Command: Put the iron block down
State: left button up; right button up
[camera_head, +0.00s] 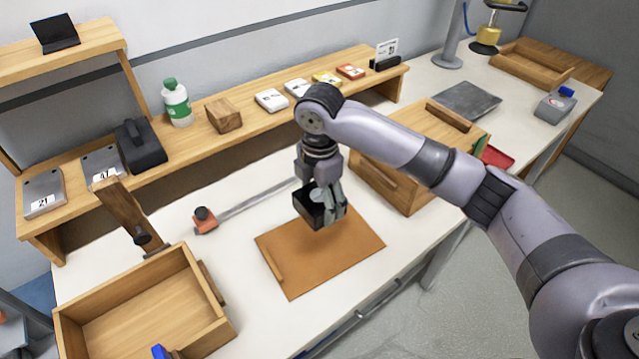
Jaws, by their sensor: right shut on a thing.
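A dark block (308,209), which looks like the iron block, is held in my right gripper (328,203). The gripper comes down from above and its fingers are shut on the block. The block is over the back part of a brown board (325,262) on the white table. I cannot tell whether its underside touches the board or hangs a little above it. The fingers hide part of the block. My left gripper is not in view.
An open wooden tray (215,318) stands at the front left. A wooden box (387,188) stands right of the board. A rod with a red-orange end piece (206,224) lies behind the board. A wooden shelf (240,118) with several small items runs along the back.

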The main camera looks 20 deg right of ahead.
aim_at(320, 243)
notch_tip(320, 243, down, 12)
jog(key=shift+f+p, duration=0.1)
jog(key=shift+p, duration=0.55)
jog(key=shift+f, duration=0.1)
jog(key=o, duration=2)
jog(key=shift+s, duration=0.1)
jog(key=shift+c, duration=0.2)
notch_tip(320, 243, up, 12)
jog(key=shift+r+b, duration=0.1)
jog(key=shift+b, duration=0.6)
